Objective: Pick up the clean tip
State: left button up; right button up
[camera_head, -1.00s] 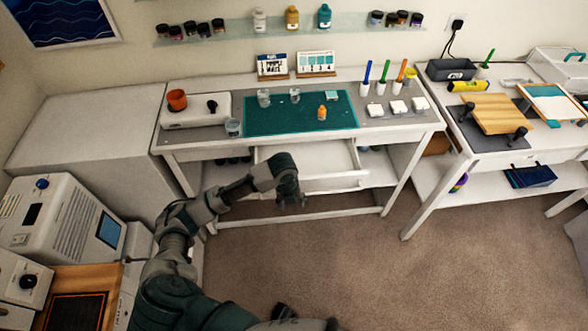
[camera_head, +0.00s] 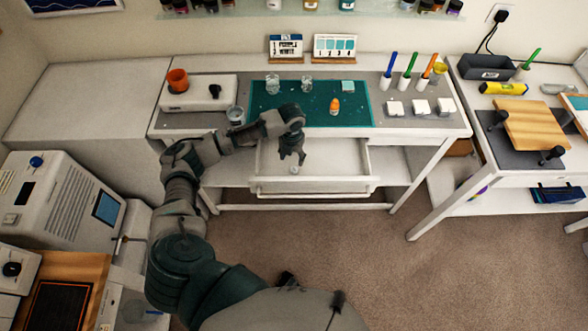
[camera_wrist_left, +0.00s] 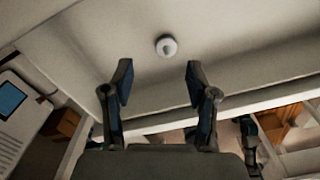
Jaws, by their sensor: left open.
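A small white round piece with a grey centre, which looks like the clean tip (camera_wrist_left: 166,45), lies on the floor of the open drawer (camera_head: 340,153). It also shows in the head view as a small pale spot just below my fingers. My left gripper (camera_head: 291,161) is over the drawer, fingers pointing down. In the left wrist view my left gripper (camera_wrist_left: 158,84) is open and empty. The tip is ahead of the gap between its fingers, apart from both. My right gripper is not in view.
The drawer's front panel (camera_head: 312,187) is near my left gripper. The drawer floor around the tip looks clear.

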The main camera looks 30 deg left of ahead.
aim_at(293, 170)
pick_arm(q)
jog(key=shift+s+f, duration=0.1)
jog(key=shift+f, duration=0.55)
jog(key=shift+d+f, duration=0.15)
jog(key=shift+f, duration=0.05)
jog(key=f, duration=0.1)
jog(key=d+f, duration=0.1)
jog(key=f, duration=0.1)
jog(key=shift+s+d+f, duration=0.1)
jog(key=shift+d+f, duration=0.1)
jog(key=shift+d, duration=0.05)
jog(key=shift+f, duration=0.5)
jog(key=shift+a, duration=0.5)
jog(key=shift+c, duration=0.7)
jog(key=shift+s+a, duration=0.1)
jog(key=shift+a, duration=0.05)
jog(key=c, duration=0.6)
jog(key=shift+c, duration=0.2)
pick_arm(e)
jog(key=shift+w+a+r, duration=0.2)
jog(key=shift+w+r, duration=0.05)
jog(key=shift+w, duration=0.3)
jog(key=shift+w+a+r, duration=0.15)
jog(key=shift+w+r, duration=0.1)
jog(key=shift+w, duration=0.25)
